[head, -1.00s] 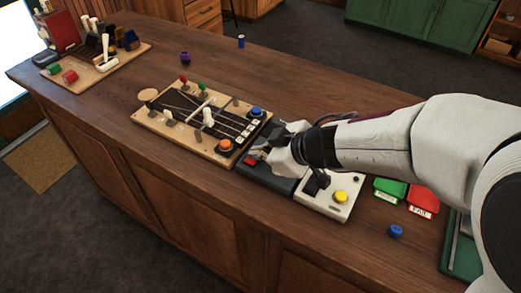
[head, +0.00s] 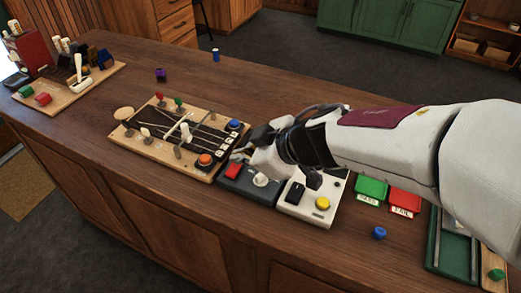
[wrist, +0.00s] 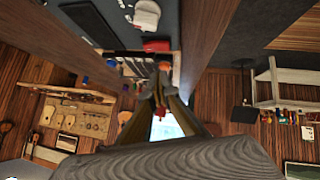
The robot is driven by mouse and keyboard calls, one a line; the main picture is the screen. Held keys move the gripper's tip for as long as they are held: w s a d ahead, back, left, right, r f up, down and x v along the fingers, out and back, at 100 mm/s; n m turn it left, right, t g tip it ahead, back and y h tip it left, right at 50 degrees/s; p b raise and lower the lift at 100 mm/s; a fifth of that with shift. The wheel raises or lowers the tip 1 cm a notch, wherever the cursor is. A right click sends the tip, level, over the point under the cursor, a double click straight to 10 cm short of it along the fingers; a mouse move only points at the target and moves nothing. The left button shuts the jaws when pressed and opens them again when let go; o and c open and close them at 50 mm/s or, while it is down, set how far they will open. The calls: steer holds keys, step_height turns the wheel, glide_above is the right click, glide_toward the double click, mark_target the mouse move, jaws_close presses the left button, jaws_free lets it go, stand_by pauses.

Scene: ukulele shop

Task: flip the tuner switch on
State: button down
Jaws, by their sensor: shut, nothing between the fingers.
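A dark grey box (head: 262,192) on the wooden counter carries a red switch (head: 233,171) and a white knob (head: 261,179). The red switch (wrist: 157,46) and white knob (wrist: 146,14) also show in the wrist view. A cream box (head: 318,215) touches or nearly touches its right side, with a black rocker switch (head: 295,191) and a yellow button (head: 322,203). I see no readable label marking the tuner. My gripper (head: 241,153) is shut and empty, just above and behind the red switch, seemingly apart from it. The switch's on or off position is too small to tell.
A wooden board (head: 140,148) with levers, an orange button (head: 205,160) and a blue button (head: 234,125) lies left of the dark box. Green (head: 371,187) and red (head: 405,200) labelled pieces and a blue knob (head: 379,233) lie to the right. The back counter is mostly clear.

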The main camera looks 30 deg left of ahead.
steer(key=v, duration=0.7)
steer(key=shift+d, duration=0.2)
steer(key=shift+r, duration=0.15)
steer(key=shift+w+a+r, duration=0.1)
steer(key=shift+w+r, duration=0.05)
steer(key=shift+w, duration=0.45)
steer(key=shift+a, duration=0.1)
glide_above(232, 162)
steer(key=s+d, duration=0.2)
steer(key=d, duration=0.1)
steer(key=shift+d+f, duration=0.15)
steer(key=shift+f, duration=3.15)
steer(key=shift+w+f, duration=0.15)
steer(key=shift+f, duration=0.2)
steer(key=shift+w+f, duration=0.25)
steer(key=shift+f, duration=0.6)
steer(key=shift+w+f, duration=0.25)
steer(key=shift+f, duration=0.55)
